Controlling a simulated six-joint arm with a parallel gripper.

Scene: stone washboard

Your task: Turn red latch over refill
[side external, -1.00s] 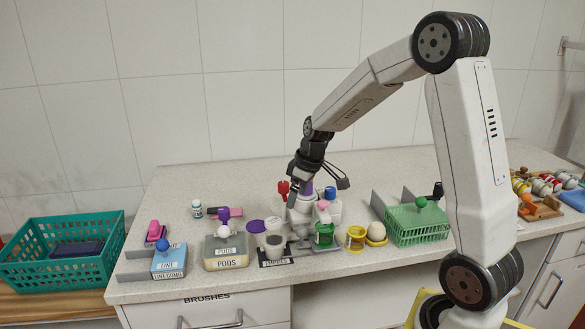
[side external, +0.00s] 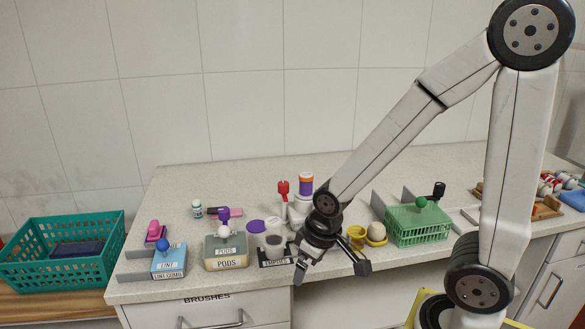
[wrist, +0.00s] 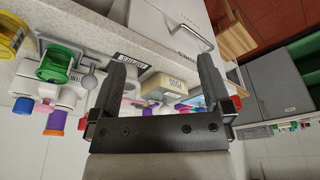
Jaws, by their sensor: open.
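The red latch (side external: 283,188) stands on a white post at the back of the white unit, on the counter. A purple and orange bottle (side external: 306,183), possibly the refill, stands upright just right of it. The latch sits beside the bottle, not visibly over it. My gripper (side external: 330,262) is open and empty at the counter's front edge, in front of the unit and hiding much of it. In the wrist view its two fingers (wrist: 163,70) are wide apart with nothing between them. The purple and orange bottle (wrist: 58,119) shows at the left there; I cannot clearly make out the latch.
A yellow cup (side external: 356,235) and a green basket (side external: 418,224) are to the right. A teal crate (side external: 65,250) is far left.

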